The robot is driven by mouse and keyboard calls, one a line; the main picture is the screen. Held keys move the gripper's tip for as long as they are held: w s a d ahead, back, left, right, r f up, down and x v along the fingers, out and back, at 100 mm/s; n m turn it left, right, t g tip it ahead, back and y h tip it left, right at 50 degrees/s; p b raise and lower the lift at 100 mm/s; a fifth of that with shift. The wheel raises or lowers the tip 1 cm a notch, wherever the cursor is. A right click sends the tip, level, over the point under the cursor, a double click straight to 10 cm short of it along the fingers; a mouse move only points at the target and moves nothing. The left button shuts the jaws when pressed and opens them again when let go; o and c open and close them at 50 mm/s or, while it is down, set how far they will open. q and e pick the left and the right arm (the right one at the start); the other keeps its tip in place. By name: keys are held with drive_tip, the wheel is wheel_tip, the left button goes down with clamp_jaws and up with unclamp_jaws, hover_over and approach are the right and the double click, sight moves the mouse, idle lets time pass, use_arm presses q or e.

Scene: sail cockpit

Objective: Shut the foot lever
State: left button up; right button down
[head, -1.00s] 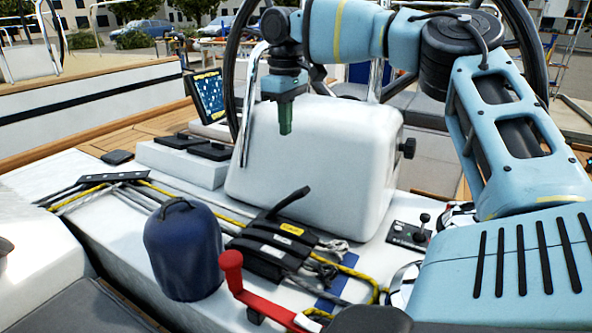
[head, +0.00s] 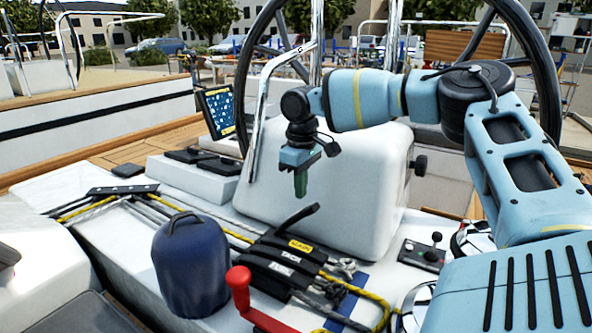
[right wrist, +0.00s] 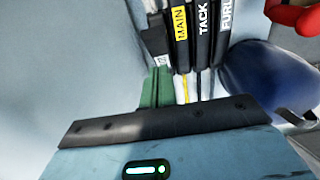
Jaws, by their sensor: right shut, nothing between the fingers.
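A bank of black rope clutches (head: 268,266) sits on the white cockpit ledge. In the right wrist view the levers marked MAIN (right wrist: 180,25), TACK (right wrist: 203,30) and FURL (right wrist: 226,20) lie side by side. The lever beyond MAIN, apparently the foot lever (head: 297,218), stands raised at a slant in the head view; its label is not readable. My right gripper (head: 300,187) is shut and empty, pointing down, just above and left of the raised lever's tip. Its green fingers (right wrist: 156,88) show near the clutches in the right wrist view. My left gripper is not in view.
A navy covered winch (head: 190,268) and a red handle (head: 240,292) stand in front of the clutches. The white pedestal (head: 345,175) rises close behind my gripper. A small control panel (head: 422,255) lies to the right. Yellow and grey ropes run along the ledge.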

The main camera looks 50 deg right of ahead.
drive_tip(key=shift+s+f, duration=0.7)
drive_tip(key=shift+s, duration=0.1)
